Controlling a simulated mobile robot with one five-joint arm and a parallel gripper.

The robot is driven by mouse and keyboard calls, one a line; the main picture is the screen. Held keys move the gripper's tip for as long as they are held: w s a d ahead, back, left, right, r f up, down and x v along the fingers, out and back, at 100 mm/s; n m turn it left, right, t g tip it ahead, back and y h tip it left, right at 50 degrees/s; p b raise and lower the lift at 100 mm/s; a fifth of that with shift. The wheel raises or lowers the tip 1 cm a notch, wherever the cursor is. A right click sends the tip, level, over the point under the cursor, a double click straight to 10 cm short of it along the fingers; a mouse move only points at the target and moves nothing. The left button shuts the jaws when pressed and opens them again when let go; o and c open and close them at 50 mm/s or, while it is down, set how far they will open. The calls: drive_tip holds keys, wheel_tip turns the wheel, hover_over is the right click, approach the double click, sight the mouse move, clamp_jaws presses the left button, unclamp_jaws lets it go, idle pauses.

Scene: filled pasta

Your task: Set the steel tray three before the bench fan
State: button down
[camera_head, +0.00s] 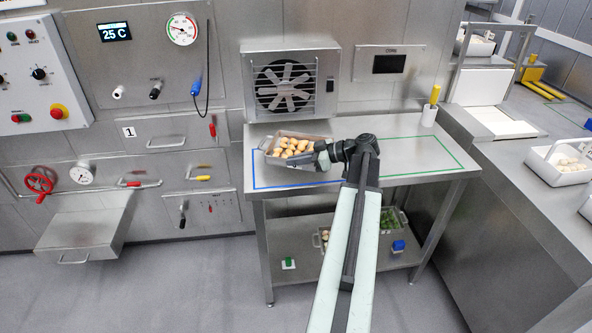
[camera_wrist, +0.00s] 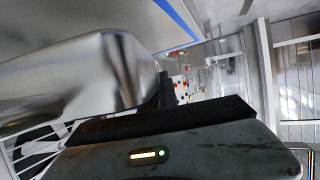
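A steel tray (camera_head: 272,159) filled with yellowish filled pasta (camera_head: 296,146) is at the left part of the steel bench, in front of the bench fan (camera_head: 285,88). It lies over the blue outlined area; I cannot tell whether its base touches the bench top. My gripper (camera_head: 322,156) is at the tray's right end, reaching in from the right. In the wrist view, a shiny steel surface, seemingly the tray (camera_wrist: 85,70), fills the left, close against a dark finger of my gripper (camera_wrist: 166,90). The other finger is hidden, so the grip is unclear. No tray number is readable.
The steel bench (camera_head: 400,178) has a green outlined area on its right, mostly clear, and a white cup (camera_head: 429,115) with a yellow-handled tool at its back right. The lower shelf holds trays, one with green pieces (camera_head: 388,222). A side counter (camera_head: 520,190) stands right.

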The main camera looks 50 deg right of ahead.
sight(296, 168)
wheel_tip(296, 168, down, 4)
drive_tip(key=shift+s+r+b, duration=0.1)
drive_tip(key=shift+b, duration=1.1)
drive_tip(key=shift+r, duration=0.25)
drive_tip(key=shift+f, duration=0.2)
drive_tip(key=c, duration=1.6)
unclamp_jaws()
drive_tip(key=shift+c, duration=0.2)
drive_tip(key=shift+r, duration=0.1)
drive_tip(key=shift+s+d+r+p, duration=0.1)
drive_tip(key=shift+r+p, duration=0.15)
drive_tip(key=shift+p, duration=0.2)
drive_tip(key=p+v, duration=0.4)
drive_tip(key=v, duration=0.6)
drive_tip(key=shift+s+d+r, duration=0.1)
drive_tip(key=shift+s+r, duration=0.15)
drive_tip(key=shift+s, duration=0.05)
drive_tip(key=shift+s+d, duration=0.2)
drive_tip(key=shift+s, duration=0.25)
